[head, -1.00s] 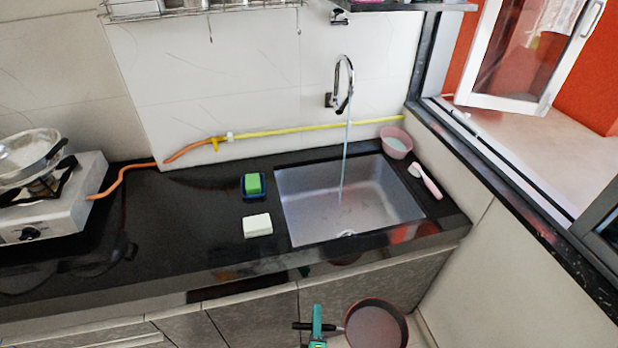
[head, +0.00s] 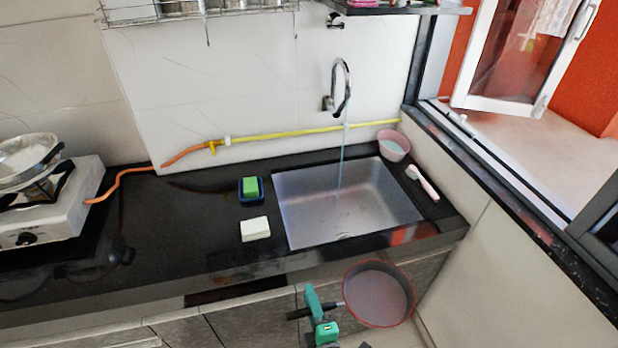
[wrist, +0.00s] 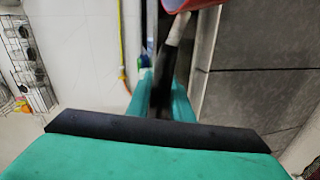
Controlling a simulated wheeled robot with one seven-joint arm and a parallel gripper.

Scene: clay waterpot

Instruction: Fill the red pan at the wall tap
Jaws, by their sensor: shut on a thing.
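The red pan (head: 379,293) has a grey inside and a red rim, and it is in front of the counter's front edge, below the sink in the head view. My green gripper (head: 316,310) is shut on its dark handle, left of the pan body. In the wrist view the jaws (wrist: 160,100) close around the handle, and part of the red pan (wrist: 190,5) shows at the top. The wall tap (head: 342,88) is a curved chrome spout above the sink. A thin stream of water (head: 342,155) runs from it into the steel sink (head: 345,205).
A pink bowl (head: 393,145) and a pink-handled brush (head: 423,183) lie right of the sink. A green sponge in a blue holder (head: 250,190) and a white block (head: 255,229) lie left. A stove (head: 50,205) stands far left. An open window is at right.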

